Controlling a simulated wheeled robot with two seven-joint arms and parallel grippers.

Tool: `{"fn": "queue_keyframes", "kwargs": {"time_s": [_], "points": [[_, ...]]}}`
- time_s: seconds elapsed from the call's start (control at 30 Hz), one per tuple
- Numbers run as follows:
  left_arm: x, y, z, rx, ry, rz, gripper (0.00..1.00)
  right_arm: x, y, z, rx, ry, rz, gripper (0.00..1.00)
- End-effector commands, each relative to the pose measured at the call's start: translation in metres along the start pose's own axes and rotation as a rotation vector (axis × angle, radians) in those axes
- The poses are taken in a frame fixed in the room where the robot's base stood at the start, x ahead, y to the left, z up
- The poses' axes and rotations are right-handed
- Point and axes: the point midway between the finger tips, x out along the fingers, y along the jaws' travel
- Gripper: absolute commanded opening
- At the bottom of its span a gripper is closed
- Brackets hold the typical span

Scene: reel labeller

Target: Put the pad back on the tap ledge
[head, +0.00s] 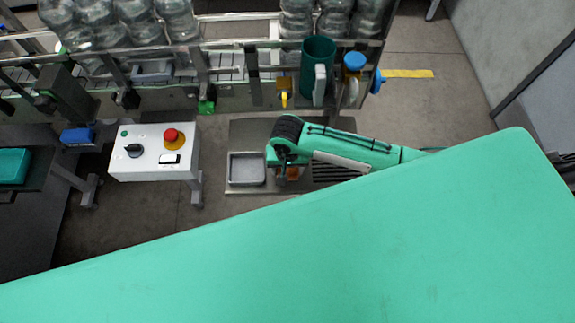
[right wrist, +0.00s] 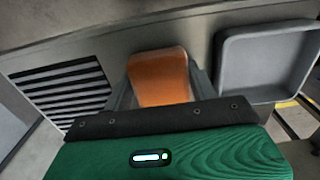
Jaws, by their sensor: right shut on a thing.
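The pad (right wrist: 158,76) is a small orange block with rounded corners. In the right wrist view it sits between the two fingers of my right gripper (right wrist: 162,92), which is shut on it. The gripper is over the steel tap ledge (head: 246,132), between a grey square tray and a slotted grille. I cannot tell whether the pad touches the ledge. My left gripper is not in view.
The shallow grey tray (head: 247,169) is just left of the gripper, the dark grille (right wrist: 62,88) on its other side. A white control box (head: 153,151) with a red button stands further left. Behind runs a conveyor with clear bottles (head: 175,18) and a green cylinder (head: 317,62).

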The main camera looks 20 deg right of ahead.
Motion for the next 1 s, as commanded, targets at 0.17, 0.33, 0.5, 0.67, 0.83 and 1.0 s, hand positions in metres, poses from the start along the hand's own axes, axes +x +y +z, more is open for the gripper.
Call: {"fn": "queue_keyframes", "kwargs": {"time_s": [0.17, 0.33, 0.5, 0.67, 0.83, 1.0], "points": [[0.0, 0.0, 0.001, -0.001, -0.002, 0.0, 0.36, 0.001, 0.0, 0.0, 0.0, 0.001, -0.001, 0.4], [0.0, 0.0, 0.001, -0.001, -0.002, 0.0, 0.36, 0.004, 0.0, 0.0, 0.001, 0.0, -0.001, 0.4], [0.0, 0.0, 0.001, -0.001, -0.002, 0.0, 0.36, 0.004, 0.0, 0.0, 0.0, 0.001, -0.001, 0.8], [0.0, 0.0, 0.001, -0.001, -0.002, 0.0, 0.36, 0.004, 0.0, 0.0, 0.0, 0.001, -0.001, 0.8], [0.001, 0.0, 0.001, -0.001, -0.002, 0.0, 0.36, -0.001, 0.0, -0.001, -0.001, 0.001, -0.001, 0.8], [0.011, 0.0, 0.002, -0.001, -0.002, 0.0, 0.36, -0.019, -0.001, -0.001, -0.001, 0.003, -0.005, 0.8]]}}
